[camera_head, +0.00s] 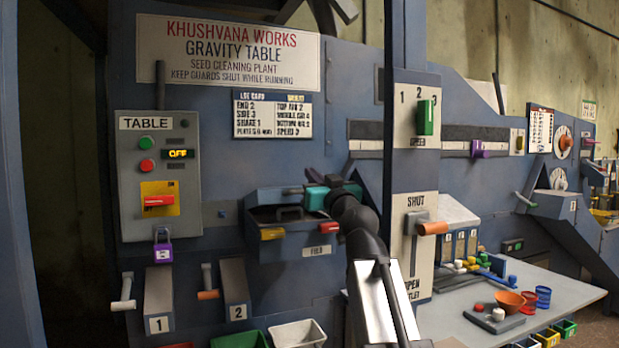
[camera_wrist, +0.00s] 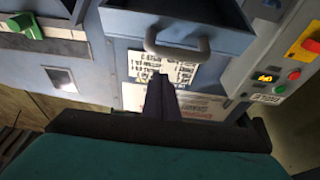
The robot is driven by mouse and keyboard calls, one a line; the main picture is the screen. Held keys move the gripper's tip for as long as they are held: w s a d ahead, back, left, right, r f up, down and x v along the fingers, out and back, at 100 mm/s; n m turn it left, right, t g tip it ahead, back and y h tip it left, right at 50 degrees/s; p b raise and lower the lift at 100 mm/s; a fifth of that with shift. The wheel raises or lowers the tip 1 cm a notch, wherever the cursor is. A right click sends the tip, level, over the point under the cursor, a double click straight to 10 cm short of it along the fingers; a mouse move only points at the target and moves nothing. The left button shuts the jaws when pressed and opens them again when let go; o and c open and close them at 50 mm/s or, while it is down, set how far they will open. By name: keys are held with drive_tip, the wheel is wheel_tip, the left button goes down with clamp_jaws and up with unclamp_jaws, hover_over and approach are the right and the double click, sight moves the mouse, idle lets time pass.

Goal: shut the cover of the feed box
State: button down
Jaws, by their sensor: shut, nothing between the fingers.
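The feed box (camera_head: 325,240) is a blue-grey box on the front of the gravity table. Its blue cover (camera_head: 275,195) is at the top, with a dark gap below its front edge, so it looks tilted up rather than flat. A grey handle (camera_wrist: 178,45) shows in the wrist view, on a blue panel that seems to be the cover. My gripper (camera_head: 292,190) is shut and empty, at the cover's upper right. In the wrist view its dark fingers (camera_wrist: 160,95) point towards the handle, apparently short of it. My teal gripper body hides the box's right end.
The TABLE control panel (camera_head: 160,175) is left of the box, with a purple padlock (camera_head: 162,248) below. A vertical post (camera_head: 394,100) and the orange-handled outlet lever (camera_head: 430,228) stand to the right. Trays (camera_head: 298,333) sit below. A bench (camera_head: 545,285) at right holds small items.

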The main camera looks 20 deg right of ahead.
wheel_tip(320, 180, down, 12)
drive_tip(key=s+b, duration=0.2)
drive_tip(key=b, duration=0.7)
drive_tip(key=shift+b, duration=0.3)
drive_tip(key=shift+w+r, duration=0.1)
drive_tip(key=shift+w, duration=0.05)
wheel_tip(320, 180, up, 4)
drive_tip(key=s+p, duration=0.3)
drive_tip(key=s+f+b, duration=0.3)
drive_tip(key=s+f, duration=0.3)
drive_tip(key=f, duration=0.2)
drive_tip(key=shift+d, duration=0.45)
